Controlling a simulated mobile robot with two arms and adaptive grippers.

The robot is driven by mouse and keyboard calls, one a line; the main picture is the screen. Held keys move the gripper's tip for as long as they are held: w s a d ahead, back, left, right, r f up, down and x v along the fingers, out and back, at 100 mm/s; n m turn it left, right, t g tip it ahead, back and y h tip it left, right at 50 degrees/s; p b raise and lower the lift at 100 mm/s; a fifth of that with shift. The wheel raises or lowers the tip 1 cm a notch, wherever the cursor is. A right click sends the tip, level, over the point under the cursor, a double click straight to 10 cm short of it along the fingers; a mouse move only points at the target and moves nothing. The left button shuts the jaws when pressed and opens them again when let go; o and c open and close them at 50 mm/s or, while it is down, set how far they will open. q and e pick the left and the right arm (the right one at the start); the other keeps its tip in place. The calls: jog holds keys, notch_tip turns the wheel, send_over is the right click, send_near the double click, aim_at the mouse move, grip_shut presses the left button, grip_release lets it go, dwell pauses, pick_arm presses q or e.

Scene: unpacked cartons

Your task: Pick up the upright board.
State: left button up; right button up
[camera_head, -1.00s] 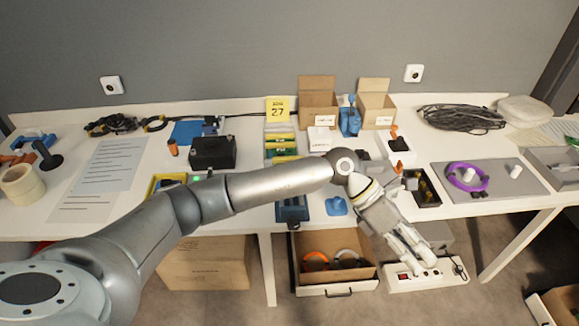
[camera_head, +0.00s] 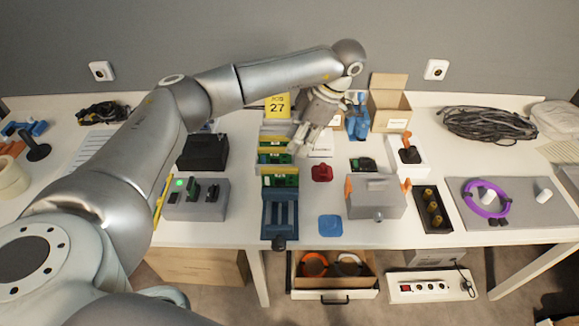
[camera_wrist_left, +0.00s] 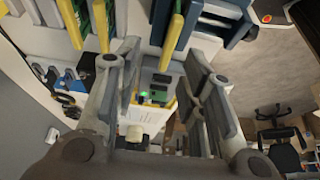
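Upright green boards with yellow edges (camera_head: 280,178) stand in a row in a blue rack (camera_head: 281,222) at the middle of the table. My left gripper (camera_head: 298,147) is beside the row's right side, near its rear boards. In the left wrist view the fingers (camera_wrist_left: 160,60) are spread wide. A yellow-edged board (camera_wrist_left: 172,42) shows in the gap between them there, with no visible grip on it. I cannot tell whether a finger touches it. My right gripper is not in view.
A grey device with a green light (camera_head: 196,199) stands left of the rack. A red part (camera_head: 322,172), a blue piece (camera_head: 330,225) and a grey box (camera_head: 376,197) lie to its right. An open carton (camera_head: 389,103) is behind. An open drawer (camera_head: 334,270) is below.

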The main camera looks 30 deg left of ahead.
aim_at(281, 168)
pick_arm(q)
jog(key=f, duration=0.1)
jog(key=s+a+f, duration=0.1)
jog(key=s+f, duration=0.1)
jog(key=f, duration=0.1)
jog(key=shift+s+a, duration=0.1)
jog(key=shift+a, duration=0.15)
jog(key=shift+f, duration=0.15)
jog(key=shift+a+f, duration=0.1)
jog(key=shift+f, duration=0.1)
jog(key=x, duration=0.3)
jog(key=shift+s+a+f, duration=0.2)
jog(key=shift+s, duration=0.3)
jog(key=shift+a+f, duration=0.1)
jog(key=shift+f, duration=0.4)
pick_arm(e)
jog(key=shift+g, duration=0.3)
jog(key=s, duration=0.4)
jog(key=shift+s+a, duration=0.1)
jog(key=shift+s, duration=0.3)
pick_arm(q)
jog(key=shift+f, duration=0.25)
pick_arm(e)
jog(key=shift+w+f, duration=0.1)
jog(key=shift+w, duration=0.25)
